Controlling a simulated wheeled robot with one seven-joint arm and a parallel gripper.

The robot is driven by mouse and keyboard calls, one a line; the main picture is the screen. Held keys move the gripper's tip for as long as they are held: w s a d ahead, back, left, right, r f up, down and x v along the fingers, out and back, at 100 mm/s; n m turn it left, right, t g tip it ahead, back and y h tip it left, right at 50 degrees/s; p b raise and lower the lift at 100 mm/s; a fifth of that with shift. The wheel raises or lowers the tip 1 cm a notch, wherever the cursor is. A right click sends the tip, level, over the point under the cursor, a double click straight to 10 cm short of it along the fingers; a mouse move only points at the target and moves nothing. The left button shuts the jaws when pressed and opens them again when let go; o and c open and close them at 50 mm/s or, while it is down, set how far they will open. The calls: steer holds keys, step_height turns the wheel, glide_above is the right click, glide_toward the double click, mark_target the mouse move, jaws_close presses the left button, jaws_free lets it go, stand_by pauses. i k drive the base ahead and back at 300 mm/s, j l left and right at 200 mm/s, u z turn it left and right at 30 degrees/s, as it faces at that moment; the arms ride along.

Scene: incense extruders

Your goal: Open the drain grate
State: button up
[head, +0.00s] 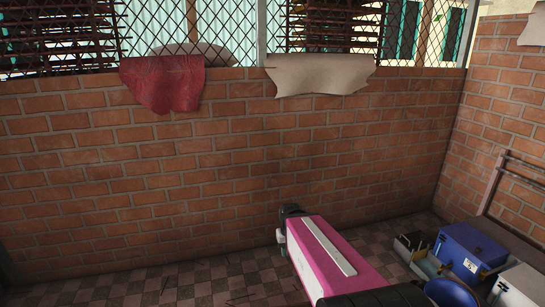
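No drain grate can be made out in the head view. The checkered tile floor (190,286) shows only as a strip at the bottom, and no grate stands out on it. A magenta and white body with dark parts, which looks like part of my arm, reaches in from the bottom edge and covers some floor. No gripper fingers can be made out, so the gripper's place relative to a grate does not show.
A brick wall (215,180) with wire mesh above fills the view. A red cloth (165,82) and a beige cloth (318,80) hang over it. A blue box (468,247), a blue bowl (450,293) and other containers crowd the lower right. The lower-left floor looks mostly clear.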

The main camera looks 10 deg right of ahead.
mark_target(421, 232)
steer(key=i+z, duration=0.2)
steer(key=i, duration=0.25)
steer(key=i+j+z, duration=0.2)
steer(key=i, duration=0.25)
steer(key=i+z, duration=0.2)
steer(key=i, duration=0.2)
steer(key=i+l+z, duration=0.2)
steer(key=i+z, duration=0.6)
steer(key=z, duration=0.15)
steer(key=i+z, duration=0.45)
steer(key=k+j, duration=0.05)
